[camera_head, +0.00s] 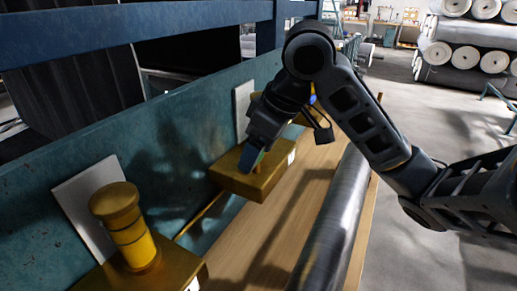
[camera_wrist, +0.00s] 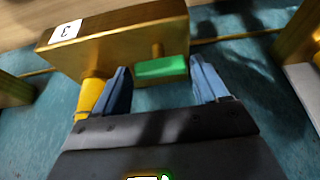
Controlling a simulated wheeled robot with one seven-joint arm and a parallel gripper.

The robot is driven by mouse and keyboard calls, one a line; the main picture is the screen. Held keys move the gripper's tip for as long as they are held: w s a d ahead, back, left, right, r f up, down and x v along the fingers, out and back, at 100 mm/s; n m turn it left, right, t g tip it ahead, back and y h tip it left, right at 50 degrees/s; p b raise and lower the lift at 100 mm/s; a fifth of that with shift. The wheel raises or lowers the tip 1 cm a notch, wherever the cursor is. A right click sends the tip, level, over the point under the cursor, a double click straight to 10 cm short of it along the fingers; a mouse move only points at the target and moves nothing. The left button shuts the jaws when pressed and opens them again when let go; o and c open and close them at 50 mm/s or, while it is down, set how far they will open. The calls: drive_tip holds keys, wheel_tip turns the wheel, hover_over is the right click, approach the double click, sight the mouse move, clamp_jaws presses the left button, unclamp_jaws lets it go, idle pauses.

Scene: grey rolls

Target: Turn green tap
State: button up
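The green tap handle (camera_wrist: 163,69) is a small bar on a short stem on the front of a brass-coloured block (camera_wrist: 120,42) in the wrist view. My gripper (camera_wrist: 160,76) is open, with one blue finger at each side of the green handle and a visible gap to the left finger. The right finger is close to the handle's end; I cannot tell whether it touches. In the head view my gripper (camera_head: 252,158) is at the middle block (camera_head: 246,183), and only a sliver of green (camera_head: 261,157) shows past the fingers.
A yellow cylinder (camera_wrist: 89,97) stands close to my left finger in the wrist view. Another brass block with a yellow cylinder (camera_head: 130,233) is at the lower left of the head view. A shiny grey roll (camera_head: 333,225) lies right of the blocks. Teal boards (camera_head: 160,140) run behind.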

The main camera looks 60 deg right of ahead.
drive_tip(key=shift+o, duration=1.2)
drive_tip(key=p+v, duration=0.1)
drive_tip(key=v, duration=0.6)
drive_tip(key=shift+r, duration=0.4)
drive_tip(key=shift+s, duration=0.2)
